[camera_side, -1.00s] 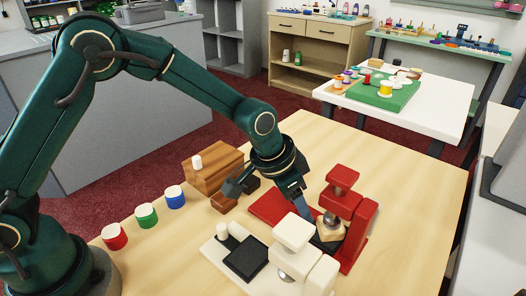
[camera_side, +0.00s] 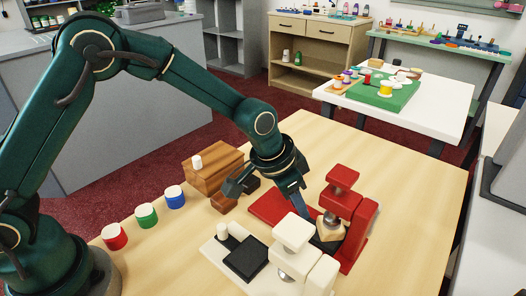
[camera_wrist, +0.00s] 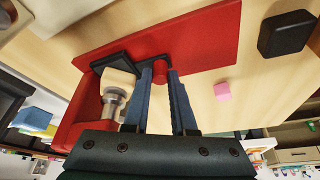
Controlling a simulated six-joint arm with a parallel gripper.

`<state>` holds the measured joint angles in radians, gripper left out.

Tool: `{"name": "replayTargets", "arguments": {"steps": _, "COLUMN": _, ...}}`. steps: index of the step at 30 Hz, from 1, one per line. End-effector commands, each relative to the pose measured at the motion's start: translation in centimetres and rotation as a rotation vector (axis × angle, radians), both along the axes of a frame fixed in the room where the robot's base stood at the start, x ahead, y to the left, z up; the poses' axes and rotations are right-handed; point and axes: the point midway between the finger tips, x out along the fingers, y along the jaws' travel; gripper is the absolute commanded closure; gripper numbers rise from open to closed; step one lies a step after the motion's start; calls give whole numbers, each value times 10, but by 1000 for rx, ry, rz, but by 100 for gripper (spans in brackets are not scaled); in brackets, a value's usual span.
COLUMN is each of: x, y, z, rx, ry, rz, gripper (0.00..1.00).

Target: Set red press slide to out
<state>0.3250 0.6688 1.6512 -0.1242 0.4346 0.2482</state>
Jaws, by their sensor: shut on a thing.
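The red press (camera_side: 352,215) stands on its red base plate (camera_side: 272,207) on the wooden table. Its dark slide (camera_wrist: 117,60) lies under the press head, carrying a cream block (camera_wrist: 118,81); the block also shows in the side view (camera_side: 330,229). The slide's red knob (camera_wrist: 160,72) stands between the fingers of my gripper (camera_wrist: 162,80). My gripper is shut on this knob. In the side view my gripper (camera_side: 304,212) reaches down beside the press, and the knob is hidden there.
A white press (camera_side: 292,235) stands close in front, with its black slide (camera_side: 245,258) pulled out to the left. A wooden block (camera_side: 213,170) stands behind my gripper. Red (camera_side: 114,238), green (camera_side: 146,216) and blue (camera_side: 174,197) pots stand left. The table's right part is clear.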

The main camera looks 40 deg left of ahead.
Motion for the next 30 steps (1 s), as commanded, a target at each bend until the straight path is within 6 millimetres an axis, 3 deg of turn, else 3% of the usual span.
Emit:
{"name": "replayTargets", "arguments": {"steps": 23, "x": -1, "y": 1, "z": 0, "rx": 0, "ry": 2, "rz": -1, "gripper": 100}}
{"name": "replayTargets", "arguments": {"steps": 26, "x": 0, "y": 9, "z": 0, "rx": 0, "ry": 5, "rz": 0, "gripper": 100}}
{"name": "replayTargets", "arguments": {"steps": 30, "x": -1, "y": 34, "z": 0, "rx": -2, "ry": 6, "rz": 6, "gripper": 100}}
